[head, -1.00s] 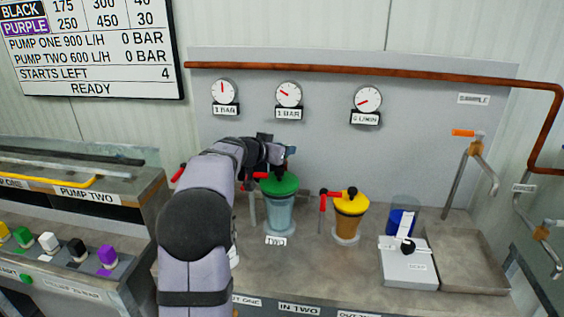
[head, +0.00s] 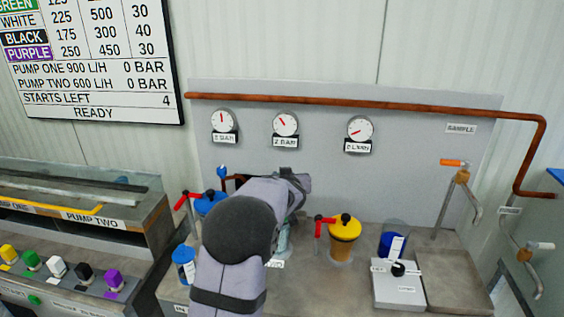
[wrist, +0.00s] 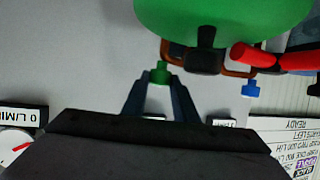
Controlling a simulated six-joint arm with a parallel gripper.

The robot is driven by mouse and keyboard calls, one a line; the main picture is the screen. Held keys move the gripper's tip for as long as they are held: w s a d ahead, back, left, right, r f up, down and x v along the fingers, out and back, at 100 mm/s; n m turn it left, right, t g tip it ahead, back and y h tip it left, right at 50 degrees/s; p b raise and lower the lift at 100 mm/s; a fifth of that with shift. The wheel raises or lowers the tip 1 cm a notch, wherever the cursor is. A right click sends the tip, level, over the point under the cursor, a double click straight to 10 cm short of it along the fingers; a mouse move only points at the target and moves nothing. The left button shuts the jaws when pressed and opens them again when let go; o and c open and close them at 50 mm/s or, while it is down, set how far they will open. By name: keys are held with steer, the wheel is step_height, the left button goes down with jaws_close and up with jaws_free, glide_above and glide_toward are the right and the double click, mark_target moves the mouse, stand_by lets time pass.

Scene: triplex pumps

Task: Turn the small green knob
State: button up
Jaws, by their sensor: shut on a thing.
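The small green knob (wrist: 160,73) shows in the wrist view just below a large green lid (wrist: 200,12). My gripper (wrist: 160,78) has one dark finger on each side of the knob and is shut on it. In the head view my arm covers the gripper, the knob and the green lid. Only a bit of the pale vessel (head: 284,241) under the lid shows beside my arm.
A yellow-topped vessel (head: 344,232) with a red handle stands to the right of my arm, a blue-topped one (head: 210,202) to its left. A copper pipe (head: 360,106) runs above the gauges. A red handle (wrist: 275,57) is close by in the wrist view.

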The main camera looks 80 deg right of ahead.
steer(key=shift+s+d+r+n+t+y+p, duration=0.15)
steer(key=shift+n+t+y+p, duration=0.65)
steer(key=shift+p, duration=1.65)
steer(key=shift+s+d+f+n+t+y+p, duration=0.2)
steer(key=shift+n+t+p, duration=1.1)
steer(key=shift+p, duration=1.2)
steer(key=shift+s+a+r+n+t+y+p, duration=0.15)
steer(key=shift+n+t+y+p, duration=0.7)
steer(key=shift+p, duration=1.6)
steer(key=shift+d+n+t, duration=0.1)
steer(key=shift+n+t, duration=0.25)
steer(key=shift+t, duration=0.1)
steer(key=o, duration=1.1)
steer(key=shift+c, duration=0.2)
steer(key=b, duration=0.3)
glide_toward(286, 146)
steer(key=w, duration=0.5)
steer(key=shift+w+d+f, duration=0.1)
steer(key=shift+w+f, duration=0.25)
steer(key=shift+f, duration=0.05)
